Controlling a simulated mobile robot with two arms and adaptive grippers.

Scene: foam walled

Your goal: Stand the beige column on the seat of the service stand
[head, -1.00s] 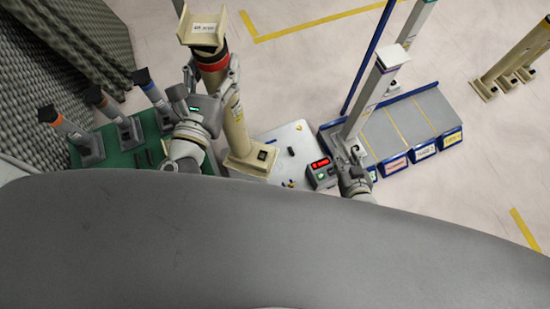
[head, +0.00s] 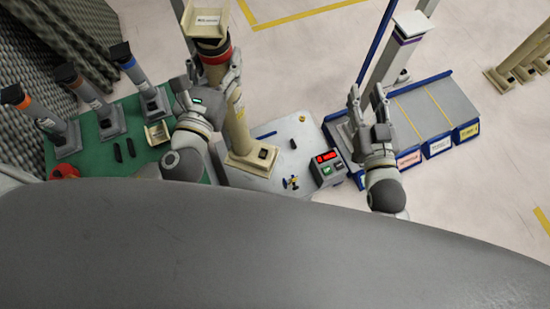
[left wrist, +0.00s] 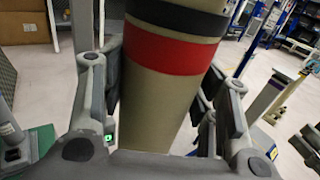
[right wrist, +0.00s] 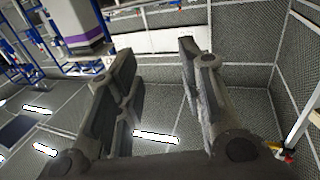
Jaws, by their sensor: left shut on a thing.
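The beige column (head: 238,125) has a red band, a dark band, a tray-like top and a square foot. It leans in the head view, with its foot over or on a light grey worktop (head: 285,150); I cannot tell whether it touches. My left gripper (head: 213,82) is shut around its shaft below the red band, also seen in the left wrist view (left wrist: 160,95). My right gripper (head: 368,98) is open and empty right of the worktop; its spread fingers show in the right wrist view (right wrist: 160,85). I cannot tell which surface is the service stand's seat.
A green mat (head: 90,160) at left holds several dark-footed columns. A box with a red display (head: 328,165) and small loose parts lie on the worktop. A blue-edged rack (head: 430,110) and a purple-banded column (head: 405,40) stand at right.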

